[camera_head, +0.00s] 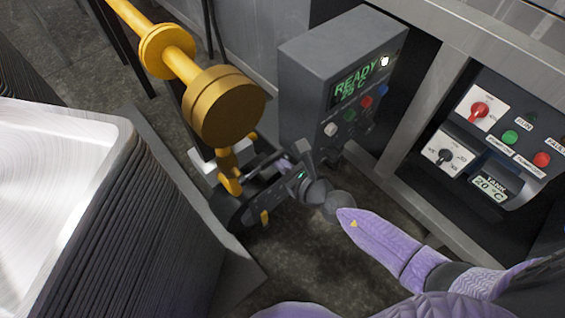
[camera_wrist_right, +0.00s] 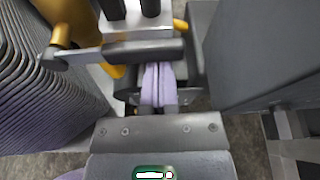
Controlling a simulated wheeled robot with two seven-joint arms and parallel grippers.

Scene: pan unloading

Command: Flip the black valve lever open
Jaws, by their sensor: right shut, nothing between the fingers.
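My right arm reaches in from the lower right in the head view, and its gripper (camera_head: 284,165) is down beside the yellow valve fitting (camera_head: 228,172). In the right wrist view the two pale purple fingers (camera_wrist_right: 158,84) are together, with nothing between them. A dark grey bar (camera_wrist_right: 140,51), which looks like the valve lever, lies across just beyond the fingertips. I cannot tell whether they touch it. In the head view the lever is hard to separate from the dark gripper parts. My left gripper is not in view.
A yellow pipe with a round gold flange (camera_head: 226,105) hangs above the fitting. A grey control box (camera_head: 305,75) reading READY stands close behind the gripper. A stack of metal trays (camera_head: 62,165) fills the left side. A panel with knobs (camera_head: 500,140) is at right.

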